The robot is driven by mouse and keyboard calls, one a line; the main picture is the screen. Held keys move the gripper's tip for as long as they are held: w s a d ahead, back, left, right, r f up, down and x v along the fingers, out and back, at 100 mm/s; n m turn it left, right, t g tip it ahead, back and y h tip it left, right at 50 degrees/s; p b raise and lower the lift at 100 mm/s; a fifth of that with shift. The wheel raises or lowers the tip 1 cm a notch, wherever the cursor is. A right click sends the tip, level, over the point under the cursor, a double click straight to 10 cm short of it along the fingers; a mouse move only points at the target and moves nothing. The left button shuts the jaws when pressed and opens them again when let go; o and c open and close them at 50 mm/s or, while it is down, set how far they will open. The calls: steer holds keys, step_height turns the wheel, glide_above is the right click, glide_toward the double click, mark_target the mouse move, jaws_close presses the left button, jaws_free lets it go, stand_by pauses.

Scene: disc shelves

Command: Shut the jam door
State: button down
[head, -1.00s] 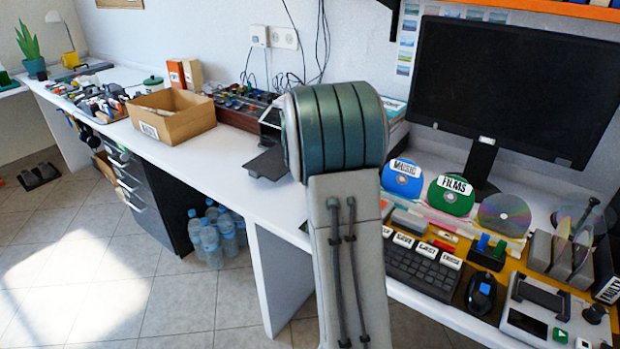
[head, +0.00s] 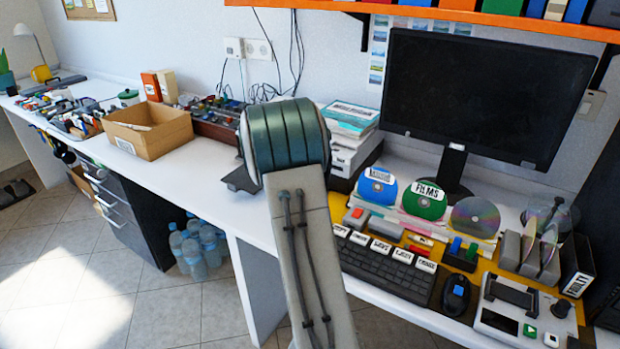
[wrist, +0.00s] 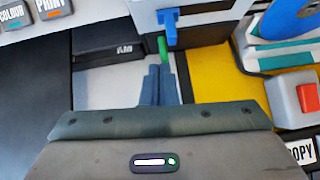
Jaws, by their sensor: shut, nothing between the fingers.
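The jam door appears to be the dark flap (wrist: 108,42) with a small white label in the wrist view, its text hard to read. It juts out from the printer (wrist: 208,12). In the head view a dark flap (head: 241,180) sticks out beside my arm, which hides most of the printer. My gripper (wrist: 160,68) is shut and empty. In the wrist view its fingertips are just right of the flap's labelled end, close to a green tab (wrist: 163,48) and below a blue lever (wrist: 170,28). I cannot tell whether they touch anything. The head view hides the gripper.
A keyboard (head: 385,266), labelled discs (head: 424,201) and a monitor (head: 485,95) stand to the right. A red button box (wrist: 302,98) is at the right in the wrist view.

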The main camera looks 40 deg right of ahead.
steer(key=w+p+v, duration=0.1)
steer(key=p+v, duration=0.3)
steer(key=v, duration=0.6)
steer(key=w+a+r+n+t+y+p, duration=0.2)
steer(key=a+r+n+t+y+p, duration=0.55)
steer(key=a+r+n, duration=1.1)
steer(key=s+a+f+n+g+y+p, duration=0.1)
steer(key=s+a+n+y, duration=0.1)
steer(key=s+a+n, duration=0.55)
steer(key=s+a+n+g+y+p, duration=0.1)
steer(key=s+a+n+g+y, duration=0.15)
steer(key=s+n, duration=0.9)
steer(key=s+d+f+n+g+h, duration=0.1)
steer(key=s+n+g, duration=0.1)
steer(key=s+n, duration=0.4)
steer(key=s+d+f+n+g+h+p, duration=0.1)
steer(key=s+n+g+h, duration=0.1)
steer(key=s+n, duration=0.4)
steer(key=shift+f+n+p, duration=0.3)
steer(key=shift+n, duration=0.15)
